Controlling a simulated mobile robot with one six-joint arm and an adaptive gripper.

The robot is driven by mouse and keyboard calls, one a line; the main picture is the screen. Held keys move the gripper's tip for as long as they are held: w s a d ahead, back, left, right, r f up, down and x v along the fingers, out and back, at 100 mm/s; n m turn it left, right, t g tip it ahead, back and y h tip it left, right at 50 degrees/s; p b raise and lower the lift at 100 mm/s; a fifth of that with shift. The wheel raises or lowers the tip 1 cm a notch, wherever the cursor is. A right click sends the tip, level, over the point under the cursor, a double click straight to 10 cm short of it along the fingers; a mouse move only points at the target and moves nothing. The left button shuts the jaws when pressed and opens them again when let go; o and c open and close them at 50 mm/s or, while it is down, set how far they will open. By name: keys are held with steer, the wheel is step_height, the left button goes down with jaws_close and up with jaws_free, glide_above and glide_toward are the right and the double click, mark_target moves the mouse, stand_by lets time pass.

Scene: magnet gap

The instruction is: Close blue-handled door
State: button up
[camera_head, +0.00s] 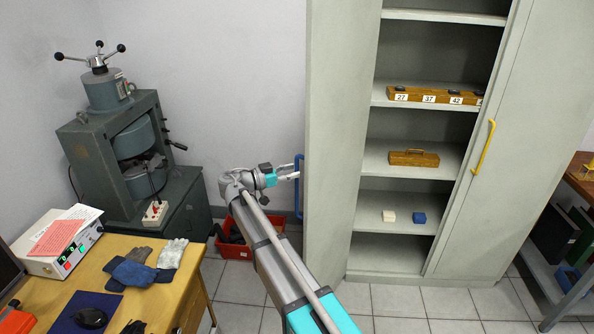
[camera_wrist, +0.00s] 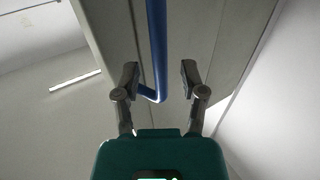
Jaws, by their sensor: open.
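The blue-handled door (camera_head: 335,120) is the left door of a grey cabinet, and it stands open, swung out toward me. Its blue handle (camera_head: 299,187) is an upright bar on the door's left side. My gripper (camera_head: 292,174) is at the handle, to its left in the head view. In the wrist view my gripper (camera_wrist: 160,77) is open. The blue handle (camera_wrist: 156,45) lies between its two fingertips in the picture, with the bent end near the left finger. I cannot tell whether either finger touches it.
Cabinet shelves hold wooden blocks (camera_head: 432,97), a wooden box (camera_head: 413,158) and small white and blue blocks. The right door has a yellow handle (camera_head: 483,147). A red bin (camera_head: 236,243) stands behind my arm. A wooden table (camera_head: 150,300) and a green machine (camera_head: 130,160) stand left.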

steer(key=shift+x, duration=1)
jaws_close()
